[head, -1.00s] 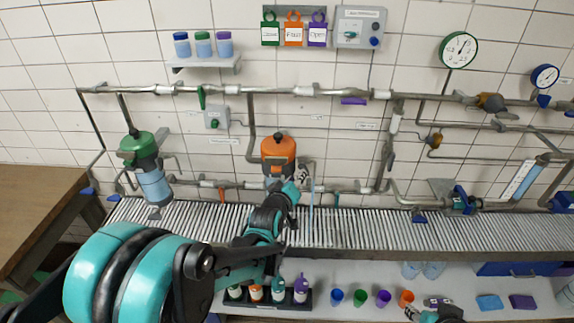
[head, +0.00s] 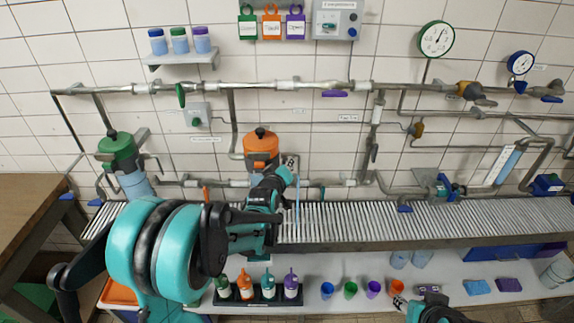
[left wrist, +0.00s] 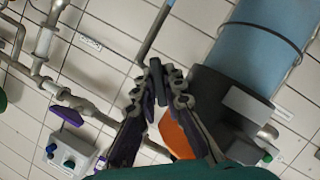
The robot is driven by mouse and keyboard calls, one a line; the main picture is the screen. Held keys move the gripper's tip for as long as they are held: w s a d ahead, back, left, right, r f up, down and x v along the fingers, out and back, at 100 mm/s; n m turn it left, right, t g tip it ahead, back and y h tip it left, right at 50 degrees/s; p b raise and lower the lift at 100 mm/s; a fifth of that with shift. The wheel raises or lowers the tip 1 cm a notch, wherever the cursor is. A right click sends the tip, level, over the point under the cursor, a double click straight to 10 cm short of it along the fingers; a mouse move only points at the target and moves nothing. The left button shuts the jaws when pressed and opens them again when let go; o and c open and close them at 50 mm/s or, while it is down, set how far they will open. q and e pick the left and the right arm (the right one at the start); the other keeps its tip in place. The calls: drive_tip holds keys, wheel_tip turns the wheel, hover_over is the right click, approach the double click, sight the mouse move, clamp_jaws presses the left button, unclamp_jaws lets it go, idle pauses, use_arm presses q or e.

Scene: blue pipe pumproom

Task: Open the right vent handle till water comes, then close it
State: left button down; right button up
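The right filter with its orange cap (head: 261,142) is on the pipework at the wall; its blue bowl (left wrist: 262,35) fills the upper right of the left wrist view. The vent handle is a short dark bar (left wrist: 157,78) beside the dark filter head. My left gripper (head: 286,172) is at the right side of this filter. In the left wrist view its fingertips (left wrist: 160,88) lie on both sides of the bar and appear closed on it. A thin pale vertical tube (head: 297,208) hangs below; I cannot tell whether water flows. My right gripper (head: 404,301) is low, partly cut off, its fingers unclear.
A green-capped filter (head: 117,148) stands to the left. A slatted grating (head: 350,222) runs below the pipes. Bottles in a black rack (head: 268,297) and several coloured cups (head: 350,289) stand on the lower shelf. A wooden table (head: 30,205) is at the left.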

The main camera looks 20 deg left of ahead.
idle(0.4)
use_arm(q)
drive_tip(key=m+g+y, duration=0.1)
drive_tip(key=m, duration=0.2)
drive_tip(key=shift+d+y, duration=0.1)
drive_tip(key=shift+y, duration=0.3)
drive_tip(key=shift+m+g+y, duration=0.4)
drive_tip(key=shift+m+y, duration=0.4)
drive_tip(key=shift+m, duration=0.5)
drive_tip(key=c, duration=1.6)
unclamp_jaws()
drive_tip(key=v, duration=1.2)
drive_tip(key=shift+d, duration=0.1)
